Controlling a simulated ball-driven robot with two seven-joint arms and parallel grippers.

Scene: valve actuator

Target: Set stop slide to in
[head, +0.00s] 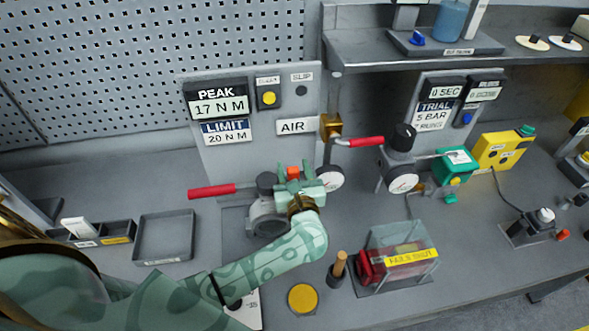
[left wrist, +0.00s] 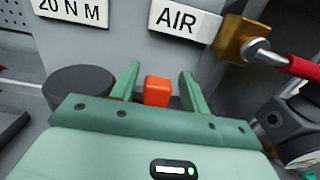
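A small orange block (head: 293,171) shows on the valve actuator (head: 268,220), below the AIR label; I cannot read a marking that names it as the stop slide. My left gripper (head: 296,173) is over the actuator and covers part of it. In the left wrist view its two fingers (left wrist: 158,84) stand apart with the orange block (left wrist: 157,92) between them. A narrow gap shows on each side of the block, so the gripper is open. The block's lower part is hidden behind the gripper. My right gripper is not in view.
A red-handled lever (head: 212,190) sticks out left of the actuator. A second red handle (head: 366,142) and a round gauge (head: 330,178) are close on the right. The panel (head: 240,155) stands behind. An empty tray (head: 165,236) is at the left.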

